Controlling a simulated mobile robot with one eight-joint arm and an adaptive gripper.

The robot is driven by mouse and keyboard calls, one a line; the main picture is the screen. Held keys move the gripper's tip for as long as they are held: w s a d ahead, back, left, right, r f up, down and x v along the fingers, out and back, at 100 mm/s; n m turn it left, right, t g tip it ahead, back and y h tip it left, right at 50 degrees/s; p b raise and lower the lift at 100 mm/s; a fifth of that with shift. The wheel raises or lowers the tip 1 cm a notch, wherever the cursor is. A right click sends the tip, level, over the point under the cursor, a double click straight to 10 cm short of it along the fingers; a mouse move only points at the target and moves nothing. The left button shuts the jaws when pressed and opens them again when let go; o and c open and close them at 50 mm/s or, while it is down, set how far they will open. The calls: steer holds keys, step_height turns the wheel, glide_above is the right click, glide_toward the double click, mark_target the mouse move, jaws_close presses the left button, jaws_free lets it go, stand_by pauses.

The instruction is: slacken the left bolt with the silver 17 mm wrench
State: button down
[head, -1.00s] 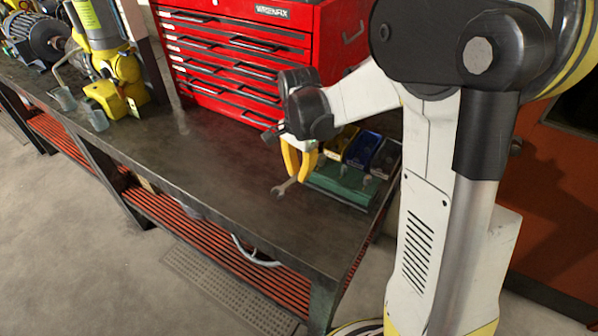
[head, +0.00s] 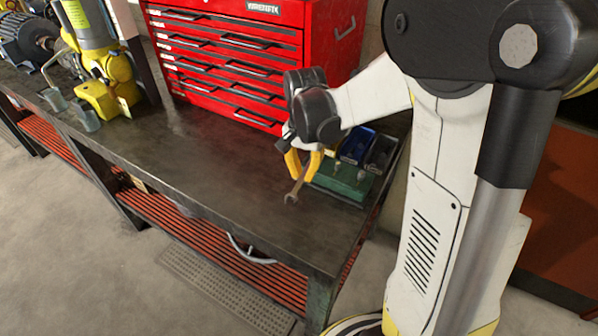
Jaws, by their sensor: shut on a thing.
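My gripper (head: 303,165), with yellow fingers, is shut on a wrench (head: 296,188) near the right end of the workbench. The wrench slants down to the left from the fingers, its open-ended jaw lowest. It looks dull and brownish here, and its size marking cannot be read. Its upper part is hidden by the fingers. I cannot tell whether the jaw is clear of the bench top. A grey motor (head: 33,38) stands at the far left end of the bench, cut by the picture edge. The left bolt cannot be made out.
A green tray (head: 340,183) and a blue bin (head: 357,146) sit right beside my gripper. A red tool chest (head: 235,60) stands behind. A yellow machine (head: 100,95) and grey cups (head: 86,116) are at the left. The middle of the workbench (head: 190,160) is clear.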

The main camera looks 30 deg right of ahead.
steer(key=shift+s+d, duration=0.15)
steer(key=shift+n, duration=0.3)
steer(key=shift+s+d+n, duration=0.55)
steer(key=shift+d+n, duration=0.15)
steer(key=shift+n, duration=0.3)
steer(key=shift+s+d+n, duration=0.25)
steer(key=shift+d+n, duration=0.15)
steer(key=shift+n, duration=0.2)
steer(key=shift+r+p, duration=0.5)
steer(key=shift+r, duration=0.3)
stand_by(0.4)
steer(key=shift+r+p, duration=0.75)
steer(key=shift+r, duration=0.2)
